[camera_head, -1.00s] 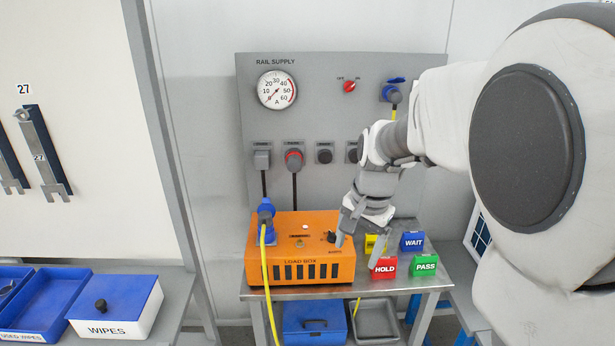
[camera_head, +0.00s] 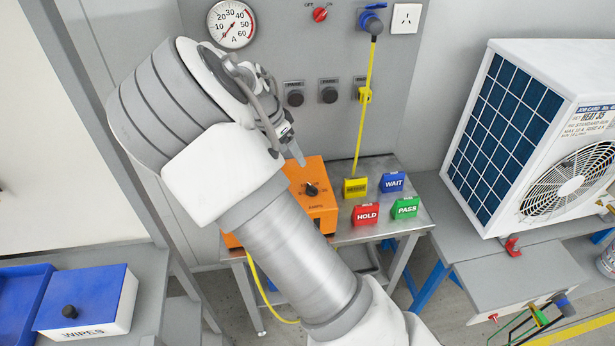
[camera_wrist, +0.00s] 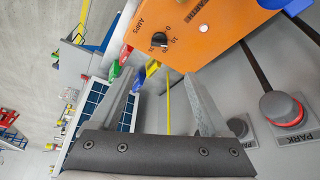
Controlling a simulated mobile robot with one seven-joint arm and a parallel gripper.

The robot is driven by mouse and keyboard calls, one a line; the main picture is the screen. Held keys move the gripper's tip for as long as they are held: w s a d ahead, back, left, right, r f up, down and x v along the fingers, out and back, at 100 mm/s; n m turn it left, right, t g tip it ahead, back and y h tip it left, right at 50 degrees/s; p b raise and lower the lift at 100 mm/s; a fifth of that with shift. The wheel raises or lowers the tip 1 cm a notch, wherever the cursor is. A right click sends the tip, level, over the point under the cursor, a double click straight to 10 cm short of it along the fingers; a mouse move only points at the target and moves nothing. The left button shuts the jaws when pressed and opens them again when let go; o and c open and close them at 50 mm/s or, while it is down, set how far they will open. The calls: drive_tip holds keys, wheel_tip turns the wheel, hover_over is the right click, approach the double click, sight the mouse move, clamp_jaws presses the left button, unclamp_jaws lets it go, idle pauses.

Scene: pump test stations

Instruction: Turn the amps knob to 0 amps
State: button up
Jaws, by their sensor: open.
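The black amps knob (camera_head: 311,189) is on the top face of the orange load box (camera_head: 322,208), near its right end. In the wrist view the knob (camera_wrist: 159,40) sits beside the AMPS lettering and a printed scale with 0 at one end; its exact setting is too small to read. My gripper (camera_wrist: 161,76) is open and empty, its two fingers spread, with the knob beyond the tips and not touched. In the head view my gripper (camera_head: 297,156) is partly hidden by my arm, above and behind the knob. My arm hides much of the load box.
Yellow, blue WAIT (camera_head: 392,182), red HOLD (camera_head: 366,214) and green PASS (camera_head: 405,207) blocks stand right of the box. A yellow cable (camera_head: 369,90) hangs from the panel behind. A round gauge (camera_head: 231,25) is on the panel. A white outdoor unit (camera_head: 535,140) stands at right.

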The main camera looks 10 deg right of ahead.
sight(311, 186)
drive_tip(key=p+x, duration=0.2)
drive_tip(key=x, duration=1.5)
drive_tip(key=shift+s+f, duration=0.1)
drive_tip(key=shift+s, duration=0.05)
clamp_jaws()
